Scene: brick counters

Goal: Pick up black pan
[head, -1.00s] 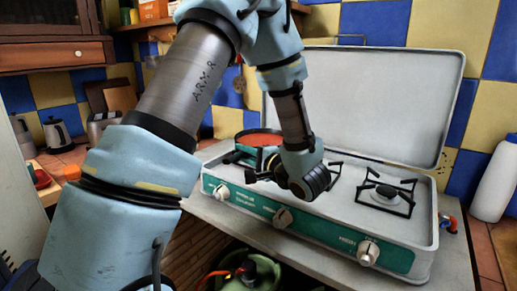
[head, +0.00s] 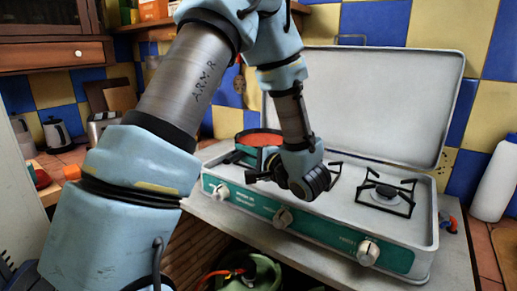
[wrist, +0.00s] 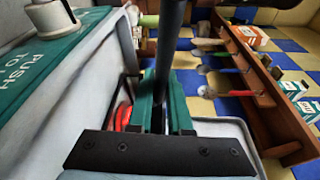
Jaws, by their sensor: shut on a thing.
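The pan (head: 244,138), dark green to black outside with a red inside, is over the back left of the gas stove (head: 330,217) in the head view. My gripper (head: 256,177) is in front of the pan, low over the stove top. In the wrist view a long black bar (wrist: 172,45), seemingly the pan's handle, runs between the jaws of my gripper (wrist: 160,105). The jaws are shut on it. My wrist hides part of the pan in the head view. I cannot tell whether the pan's base touches the stove.
The stove's raised lid (head: 375,95) stands behind the burners. A black burner grate (head: 386,195) on the right is empty. A green gas bottle (head: 250,272) sits below the counter. A white bottle (head: 495,180) stands at the right. A wooden utensil rack (wrist: 265,85) shows in the wrist view.

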